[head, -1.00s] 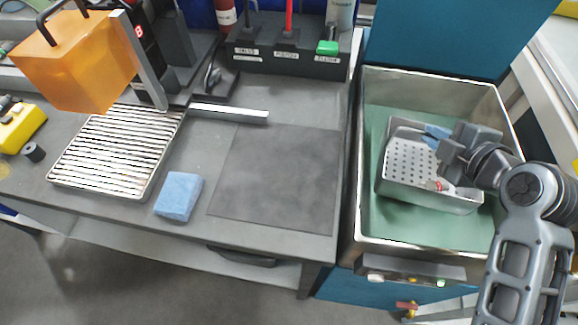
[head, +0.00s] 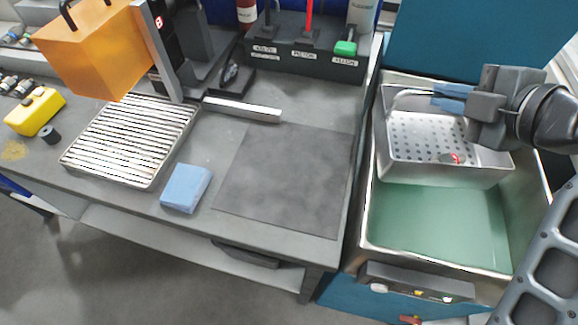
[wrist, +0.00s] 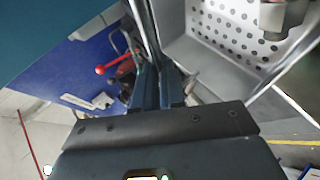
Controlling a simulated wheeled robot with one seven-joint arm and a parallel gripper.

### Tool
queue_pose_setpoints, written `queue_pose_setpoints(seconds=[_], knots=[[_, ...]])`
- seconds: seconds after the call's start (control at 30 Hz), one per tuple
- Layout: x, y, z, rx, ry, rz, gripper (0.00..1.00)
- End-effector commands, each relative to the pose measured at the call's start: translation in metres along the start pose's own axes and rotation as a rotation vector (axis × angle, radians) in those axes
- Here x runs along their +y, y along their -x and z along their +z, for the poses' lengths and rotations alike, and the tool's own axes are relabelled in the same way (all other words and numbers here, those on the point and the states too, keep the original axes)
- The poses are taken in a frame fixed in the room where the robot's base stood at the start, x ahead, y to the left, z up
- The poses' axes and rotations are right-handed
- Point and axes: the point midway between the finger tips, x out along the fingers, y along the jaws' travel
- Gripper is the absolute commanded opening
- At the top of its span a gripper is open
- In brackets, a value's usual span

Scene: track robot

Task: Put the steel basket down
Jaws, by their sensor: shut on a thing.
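The steel basket (head: 440,173), an open box with a perforated floor, hangs in the back part of the steel tank's opening. Green liquid (head: 440,220) shows in front of it. A small grey part with a red mark (head: 452,157) lies in the basket. My gripper (head: 453,98), with blue finger pads, is shut on the basket's handle at its back right. In the wrist view the basket (wrist: 205,65) is at upper right, and the fingers (wrist: 160,85) are on its handle. The basket's underside is hidden.
The steel tank (head: 366,215) stands right of the bench. On the bench are a dark grey mat (head: 285,180), a blue sponge (head: 186,188), a slatted tray (head: 108,178) and a labelled black rack (head: 310,62). An orange box (head: 95,50) stands at upper left. The mat is clear.

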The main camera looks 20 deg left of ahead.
Motion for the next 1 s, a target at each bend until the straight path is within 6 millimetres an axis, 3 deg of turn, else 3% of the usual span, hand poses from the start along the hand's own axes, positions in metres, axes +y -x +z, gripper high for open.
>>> queue_pose_setpoints(seconds=[0.33, 0.6, 0.83, 1.0], knots=[[0.012, 0.015, -0.063, 0.19, 0.124, -0.045, 0.0], [0.009, 0.04, -0.121, 0.394, 0.253, -0.101, 0.0], [0.003, 0.053, -0.143, 0.486, 0.308, -0.127, 0.0], [-0.001, 0.045, -0.154, 0.503, 0.314, -0.134, 0.0]])
